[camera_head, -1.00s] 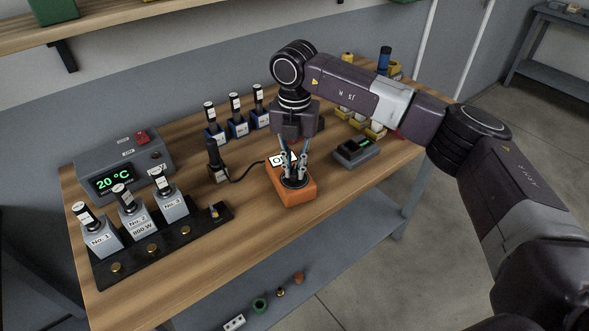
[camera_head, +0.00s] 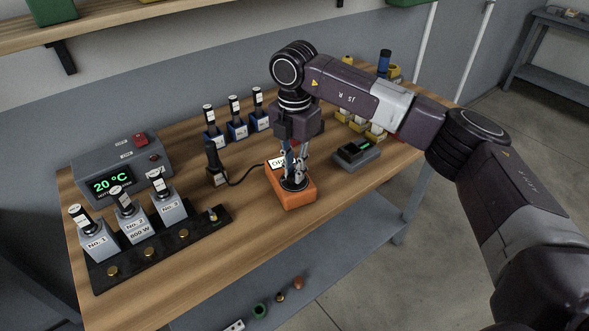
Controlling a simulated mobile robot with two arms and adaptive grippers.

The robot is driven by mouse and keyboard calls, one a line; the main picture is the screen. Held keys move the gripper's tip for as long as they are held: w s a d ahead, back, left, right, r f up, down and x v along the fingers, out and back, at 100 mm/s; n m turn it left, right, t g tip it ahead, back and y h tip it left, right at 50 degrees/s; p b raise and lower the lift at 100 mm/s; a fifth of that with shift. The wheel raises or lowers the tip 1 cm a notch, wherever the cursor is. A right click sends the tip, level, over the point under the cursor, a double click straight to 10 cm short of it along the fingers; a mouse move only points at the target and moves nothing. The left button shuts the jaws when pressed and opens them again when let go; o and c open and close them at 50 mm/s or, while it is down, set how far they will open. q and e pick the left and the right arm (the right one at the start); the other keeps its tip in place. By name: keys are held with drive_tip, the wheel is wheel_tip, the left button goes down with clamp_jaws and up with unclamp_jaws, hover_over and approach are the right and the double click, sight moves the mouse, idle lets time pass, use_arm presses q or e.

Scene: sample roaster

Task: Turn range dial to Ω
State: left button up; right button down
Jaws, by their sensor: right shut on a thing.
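The orange meter (camera_head: 294,199) lies on the wooden bench, with a white display (camera_head: 275,162) at its back that is partly hidden by my gripper. Its dark round range dial (camera_head: 296,184) is on the top face. My right gripper (camera_head: 295,178) points straight down over the meter and is shut on the dial. The dial's markings and pointer are too small and covered to read. A black cable runs from the meter to a black probe (camera_head: 216,164) standing at its left. My left gripper is not in view.
A grey heater box (camera_head: 125,165) reading 20 °C and a black rack (camera_head: 170,244) with several labelled cartridges stand at the left. Blue-based cartridges (camera_head: 236,118) stand behind. A grey device (camera_head: 356,153) sits right of the meter. The bench front is clear.

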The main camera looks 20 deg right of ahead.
sight(294, 172)
drive_tip(key=c, duration=1.9)
unclamp_jaws()
drive_tip(key=shift+c, duration=0.2)
wheel_tip(294, 172, up, 12)
